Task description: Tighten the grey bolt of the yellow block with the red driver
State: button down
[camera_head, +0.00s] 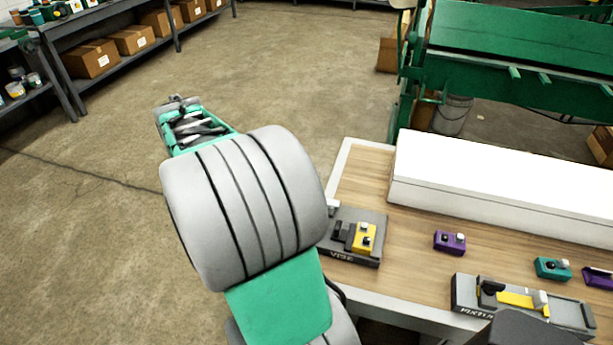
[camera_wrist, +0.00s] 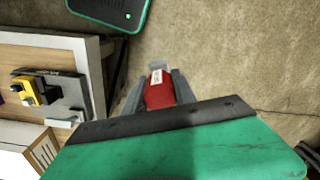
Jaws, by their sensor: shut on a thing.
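My gripper (camera_wrist: 157,82) is shut on the red driver (camera_wrist: 159,96), which sits between the two grey fingers in the wrist view with a pale label on it. The driver's far end is hard to make out. The yellow block (camera_head: 365,238) is held in the grey vise (camera_head: 352,257) on the bench's near left corner. It has a light grey bolt (camera_head: 367,229) and a darker one on top. The block also shows at the left of the wrist view (camera_wrist: 25,88). My gripper is off the bench, over the floor, apart from the block.
A grey fixture (camera_head: 471,305) with a yellow piece (camera_head: 514,299) lies at the bench's front right. Purple (camera_head: 449,243) and teal (camera_head: 552,268) blocks stand on the bench (camera_head: 410,262). A long white box (camera_head: 500,190) lies behind them. The floor on the left is clear.

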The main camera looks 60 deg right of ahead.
jog(key=s+d+r+m+p, duration=0.2)
jog(key=s+d+m+p, duration=0.1)
jog(key=s+d+m, duration=0.95)
jog(key=m, duration=1)
send_over(364, 224)
jog(key=shift+n, duration=0.25)
jog(key=shift+s+f+b, duration=0.1)
jog(key=shift+f+b, duration=0.2)
jog(key=shift+f, duration=1.7)
jog(key=shift+f+b, duration=0.55)
jog(key=shift+f, duration=0.4)
